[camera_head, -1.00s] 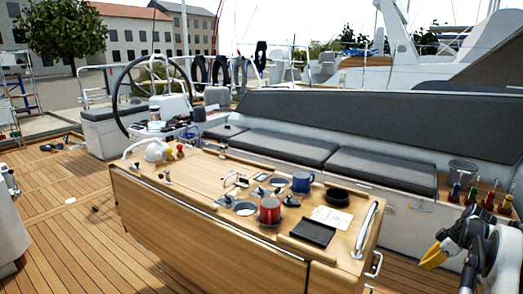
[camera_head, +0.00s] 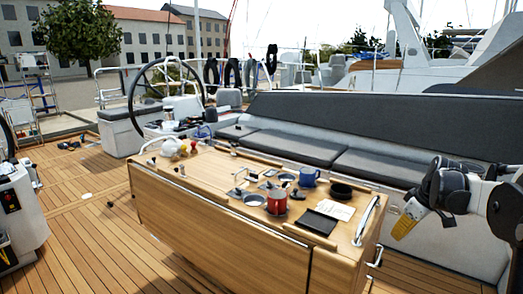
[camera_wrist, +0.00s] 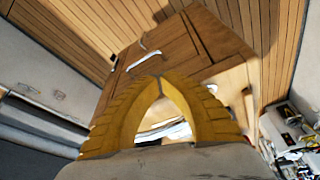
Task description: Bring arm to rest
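My gripper (camera_head: 404,226) has yellow fingers and hangs at the right side of the head view, above the deck and to the right of the wooden cockpit table (camera_head: 205,205). In the wrist view my gripper (camera_wrist: 161,82) shows its two ribbed yellow fingers touching at the tips, with nothing held between them. The table lies beyond the fingers in that view. My arm reaches in from the right edge of the head view, bent at the wrist.
The table holds a red pot (camera_head: 277,202), a blue mug (camera_head: 310,177), a black bowl (camera_head: 341,190) and a black tray (camera_head: 316,223). A metal handrail (camera_head: 367,220) edges its right end. A cushioned bench (camera_head: 290,149) runs behind. Open deck (camera_head: 100,235) lies left.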

